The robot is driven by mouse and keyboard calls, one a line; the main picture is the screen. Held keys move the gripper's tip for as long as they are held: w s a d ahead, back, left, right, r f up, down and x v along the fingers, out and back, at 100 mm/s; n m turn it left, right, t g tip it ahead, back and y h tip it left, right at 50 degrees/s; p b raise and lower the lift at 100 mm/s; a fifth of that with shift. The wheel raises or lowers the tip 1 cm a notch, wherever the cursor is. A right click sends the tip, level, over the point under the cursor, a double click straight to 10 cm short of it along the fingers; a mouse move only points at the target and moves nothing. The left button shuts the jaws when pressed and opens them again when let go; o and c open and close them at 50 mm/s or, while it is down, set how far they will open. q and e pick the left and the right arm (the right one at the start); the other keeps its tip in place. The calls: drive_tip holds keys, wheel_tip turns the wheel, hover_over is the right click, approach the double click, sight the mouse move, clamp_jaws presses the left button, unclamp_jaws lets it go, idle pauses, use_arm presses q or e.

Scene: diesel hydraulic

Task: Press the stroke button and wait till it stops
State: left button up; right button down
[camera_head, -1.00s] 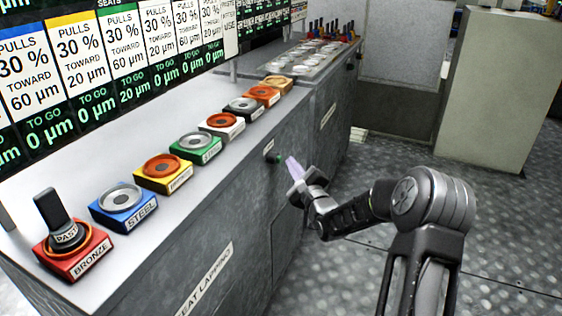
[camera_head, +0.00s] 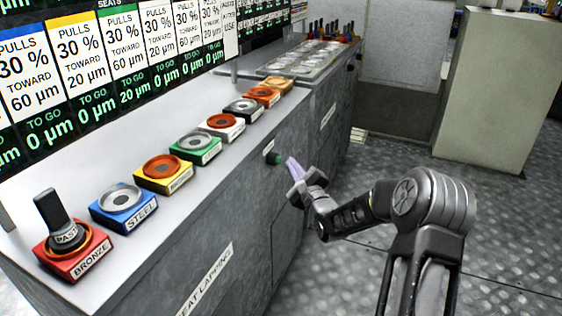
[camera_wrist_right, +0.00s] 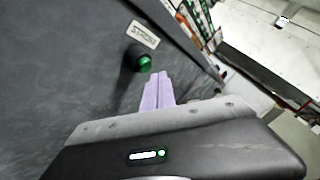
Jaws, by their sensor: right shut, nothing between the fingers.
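The stroke button is a green, round button (camera_wrist_right: 145,64) on a dark mount on the grey front of the bench, just below a small label that reads like "STROKE" (camera_wrist_right: 144,33). In the head view the green button (camera_head: 274,158) shows on the bench front. My right gripper (camera_head: 290,161) has its pale purple fingers shut together and empty. In the right wrist view the closed fingertips (camera_wrist_right: 157,75) sit just beside the button's lower right; I cannot tell whether they touch it. My left gripper is not in view.
The grey bench top (camera_head: 130,262) carries a row of coloured blocks with rings, including a blue steel block (camera_head: 124,207) and a red bronze block (camera_head: 73,254) with a dark paste stick. A display panel (camera_head: 100,70) stands behind. Open floor (camera_head: 510,235) lies to the right.

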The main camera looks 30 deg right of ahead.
drive_tip(key=shift+w+a, duration=0.1)
drive_tip(key=shift+w, duration=0.05)
idle(0.8)
drive_tip(key=shift+w+a+b, duration=0.15)
drive_tip(key=shift+w+b, duration=0.05)
drive_tip(key=shift+b, duration=0.1)
drive_tip(key=shift+w+a+b, duration=0.3)
drive_tip(key=shift+w+a, duration=0.05)
drive_tip(key=shift+w, duration=0.1)
idle(0.7)
idle(0.3)
drive_tip(key=shift+s+d, duration=0.6)
drive_tip(key=shift+s, duration=0.2)
drive_tip(key=shift+s, duration=0.1)
drive_tip(key=shift+s+d, duration=0.7)
drive_tip(key=shift+s, duration=0.3)
drive_tip(key=shift+s+d, duration=0.7)
drive_tip(key=shift+s, duration=0.3)
